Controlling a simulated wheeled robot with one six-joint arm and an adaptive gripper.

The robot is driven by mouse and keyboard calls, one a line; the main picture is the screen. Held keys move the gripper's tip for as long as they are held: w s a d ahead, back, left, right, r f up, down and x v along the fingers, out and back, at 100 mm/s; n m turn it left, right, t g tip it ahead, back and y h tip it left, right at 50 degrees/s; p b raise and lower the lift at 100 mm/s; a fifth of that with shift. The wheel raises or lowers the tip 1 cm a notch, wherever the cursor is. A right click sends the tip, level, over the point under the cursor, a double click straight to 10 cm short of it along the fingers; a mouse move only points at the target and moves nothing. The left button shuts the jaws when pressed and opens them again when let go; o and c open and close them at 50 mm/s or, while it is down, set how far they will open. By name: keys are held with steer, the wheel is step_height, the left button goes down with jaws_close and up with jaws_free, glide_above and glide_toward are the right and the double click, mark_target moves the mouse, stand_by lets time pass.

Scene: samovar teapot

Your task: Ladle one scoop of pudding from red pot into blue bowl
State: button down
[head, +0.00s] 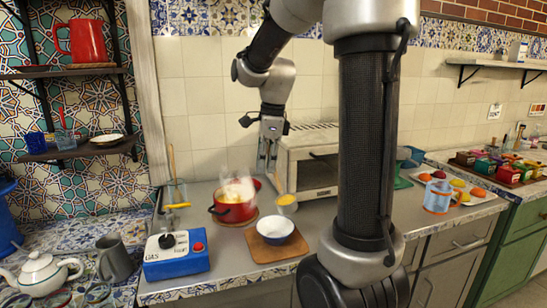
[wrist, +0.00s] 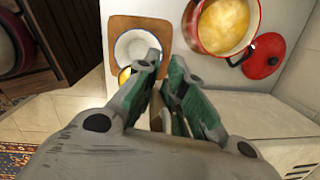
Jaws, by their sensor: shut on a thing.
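The red pot (head: 234,212) stands steaming on the counter, with yellow pudding (wrist: 222,24) inside. The blue bowl (head: 275,238), white inside, sits right of the pot on a wooden board and looks empty; it also shows in the wrist view (wrist: 138,42). My gripper (head: 268,165) is above and behind the bowl, shut on the ladle. The ladle's cup (head: 287,201) holds yellow pudding and appears behind the bowl's right rim, apart from the pot. In the wrist view my gripper (wrist: 164,78) hides most of the handle; yellow pudding shows by its left finger.
The wooden board (head: 285,251) lies near the counter's front edge. A red lid (wrist: 264,56) lies beside the pot. A blue gas box (head: 176,262) stands front left. A toaster oven (head: 312,165) stands close behind the ladle on the right.

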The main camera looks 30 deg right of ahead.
steer(key=w+a+f+g+h, duration=0.2)
steer(key=a+f+h, duration=0.5)
steer(key=f+h, duration=0.2)
steer(key=shift+w+a+f+g+h, duration=0.15)
steer(key=shift+a+f+g+h, duration=0.15)
steer(key=shift+h, duration=0.2)
stand_by(0.8)
